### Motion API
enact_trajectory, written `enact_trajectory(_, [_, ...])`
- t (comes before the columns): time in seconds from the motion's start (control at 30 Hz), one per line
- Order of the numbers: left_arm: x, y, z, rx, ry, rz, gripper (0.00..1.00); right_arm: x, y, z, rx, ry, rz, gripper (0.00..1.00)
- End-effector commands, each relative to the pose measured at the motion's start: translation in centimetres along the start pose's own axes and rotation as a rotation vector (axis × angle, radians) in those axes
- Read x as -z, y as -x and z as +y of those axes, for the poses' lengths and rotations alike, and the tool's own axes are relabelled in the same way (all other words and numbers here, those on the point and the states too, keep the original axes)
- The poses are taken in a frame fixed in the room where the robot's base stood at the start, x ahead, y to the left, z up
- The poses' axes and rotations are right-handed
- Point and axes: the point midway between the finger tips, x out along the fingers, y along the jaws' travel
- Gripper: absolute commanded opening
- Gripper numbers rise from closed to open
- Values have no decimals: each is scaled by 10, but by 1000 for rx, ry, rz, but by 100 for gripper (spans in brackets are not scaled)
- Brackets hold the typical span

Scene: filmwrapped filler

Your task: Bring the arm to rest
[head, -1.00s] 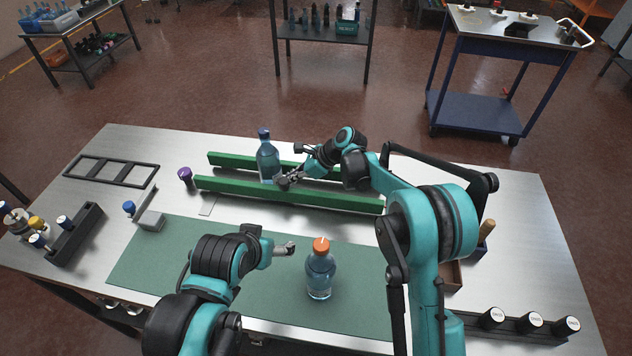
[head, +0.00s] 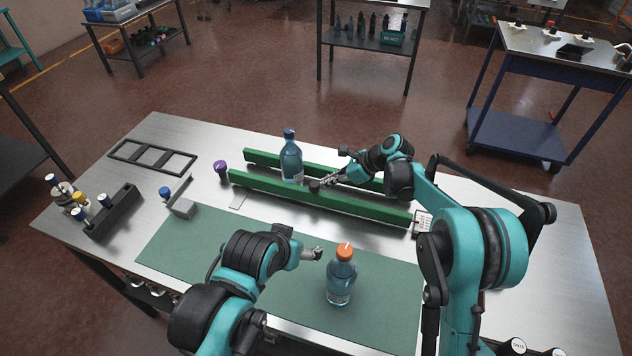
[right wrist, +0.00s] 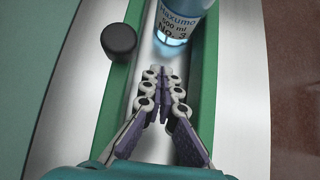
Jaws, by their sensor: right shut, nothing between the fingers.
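A blue bottle with a blue cap (head: 291,163) stands upright between two green rails (head: 320,204); its lower part shows in the right wrist view (right wrist: 186,22). My right gripper (head: 326,182) is just right of this bottle, apart from it, above the gap between the rails. In the right wrist view its fingertips (right wrist: 160,74) are together with nothing between them. A bottle with an orange cap (head: 341,277) stands on the green mat (head: 190,245). My left gripper (head: 318,254) is just left of that bottle; its finger opening is too small to tell.
A round black cap (right wrist: 120,40) is at the front rail, close to my right gripper. A purple-capped item (head: 220,167), a black frame (head: 152,157) and a black rack (head: 112,211) lie to the left. The mat's left part is clear.

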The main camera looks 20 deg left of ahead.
Motion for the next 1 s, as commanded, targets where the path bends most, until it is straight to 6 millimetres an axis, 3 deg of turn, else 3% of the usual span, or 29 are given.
enact_trajectory(0.1, [8,11,0,0,0,1,79,-3,32,0,2,-2,0,0])
enact_trajectory(0.3, [13,17,0,0,0,0,79,-3,66,0,1,-1,0,0])
enact_trajectory(0.73, [13,18,0,0,0,0,79,-1,90,4,19,42,18,0])
enact_trajectory(0.87, [12,17,0,0,0,0,79,3,126,20,74,183,83,0])
enact_trajectory(1.0, [11,15,0,0,0,0,79,17,179,52,141,419,208,0])
